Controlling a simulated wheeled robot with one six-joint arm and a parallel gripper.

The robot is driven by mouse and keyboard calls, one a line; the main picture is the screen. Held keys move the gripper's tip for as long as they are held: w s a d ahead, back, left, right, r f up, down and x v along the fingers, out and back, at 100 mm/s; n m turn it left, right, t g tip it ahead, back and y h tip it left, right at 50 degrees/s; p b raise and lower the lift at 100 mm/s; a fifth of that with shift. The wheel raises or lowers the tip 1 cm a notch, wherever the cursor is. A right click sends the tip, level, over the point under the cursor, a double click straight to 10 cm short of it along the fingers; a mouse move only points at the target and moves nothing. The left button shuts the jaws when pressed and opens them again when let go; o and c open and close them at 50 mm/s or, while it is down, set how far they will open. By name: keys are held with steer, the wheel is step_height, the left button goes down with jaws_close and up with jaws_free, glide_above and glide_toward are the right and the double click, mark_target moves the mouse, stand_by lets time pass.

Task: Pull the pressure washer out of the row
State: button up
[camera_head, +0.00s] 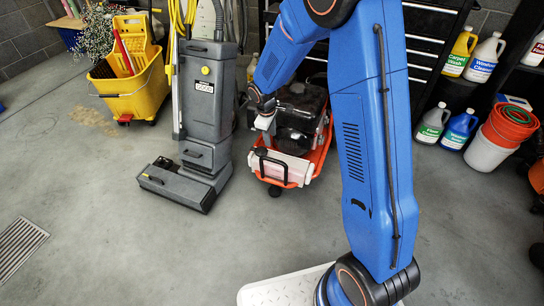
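The pressure washer (300,138) appears to be the orange-framed machine with a black engine, standing on the floor in the row at the middle back. A black handle (271,164) and a pale roll-like part are at its front. My gripper (265,122) is at the washer's front left, just above the handle in the picture. I cannot tell whether it touches the washer. Its fingers are too small and too covered to tell open from shut.
A grey upright floor machine (205,110) stands close on the left, with a yellow mop bucket (134,86) beyond it. Black drawers (432,45) stand behind. Bottles (459,130) and stacked buckets (497,138) are at right. The front floor is clear except around my base; a drain grate (18,245) lies left.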

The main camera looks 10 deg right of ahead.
mark_target(273, 160)
steer(key=w+f, duration=0.1)
steer(key=f, duration=0.4)
steer(key=d+f, duration=0.1)
steer(key=f, duration=0.5)
steer(key=w+d+f, duration=0.1)
steer(key=f, duration=0.5)
steer(key=shift+w, duration=0.35)
jaws_close()
